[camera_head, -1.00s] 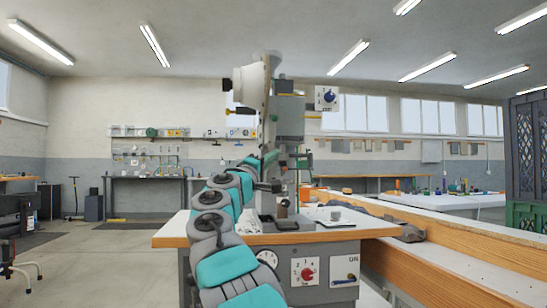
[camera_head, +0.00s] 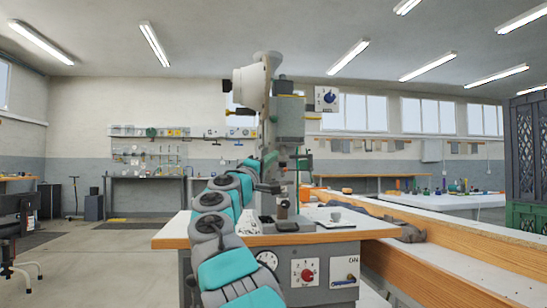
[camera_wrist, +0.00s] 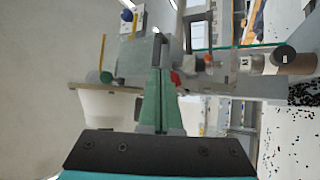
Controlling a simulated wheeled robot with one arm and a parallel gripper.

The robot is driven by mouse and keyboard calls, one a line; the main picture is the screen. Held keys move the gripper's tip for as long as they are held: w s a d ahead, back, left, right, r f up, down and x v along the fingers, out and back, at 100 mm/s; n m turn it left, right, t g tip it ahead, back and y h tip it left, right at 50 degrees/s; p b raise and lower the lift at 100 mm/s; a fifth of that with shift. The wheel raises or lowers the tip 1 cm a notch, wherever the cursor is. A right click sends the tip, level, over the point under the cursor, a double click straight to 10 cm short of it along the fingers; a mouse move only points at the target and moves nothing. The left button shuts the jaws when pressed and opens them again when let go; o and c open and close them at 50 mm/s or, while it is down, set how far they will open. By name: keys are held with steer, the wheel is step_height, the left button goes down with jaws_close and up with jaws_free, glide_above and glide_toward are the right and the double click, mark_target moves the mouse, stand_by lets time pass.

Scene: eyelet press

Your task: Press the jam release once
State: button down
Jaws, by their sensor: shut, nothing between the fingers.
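The eyelet press (camera_head: 291,120) stands on a wood-edged bench, with a white round housing at its upper left. My gripper (camera_head: 272,158) is beside the press column, partly hidden by my own arm. In the wrist view my gripper's green fingers (camera_wrist: 160,45) are shut together and empty, pointing at the press body. A small red part (camera_wrist: 176,77) shows just right of the fingers, and a round green knob (camera_wrist: 106,77) to their left. I cannot tell which part is the jam release, nor whether the fingers touch anything.
A blue knob (camera_head: 329,97) sits on a box right of the press head. The bench front carries a red dial (camera_head: 305,272), a gauge (camera_head: 268,259) and an ON switch plate (camera_head: 345,271). A small grey cup (camera_head: 335,216) stands on the bench top (camera_head: 172,233).

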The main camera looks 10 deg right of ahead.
steer(key=shift+w+p, duration=0.6)
steer(key=shift+w, duration=0.2)
stand_by(0.9)
steer(key=shift+s+f, duration=0.1)
steer(key=shift+s+b, duration=1.05)
steer(key=shift+s, duration=0.1)
steer(key=shift+s, duration=0.1)
steer(key=s+b, duration=0.3)
steer(key=s, duration=0.1)
steer(key=shift+s, duration=0.4)
stand_by(0.4)
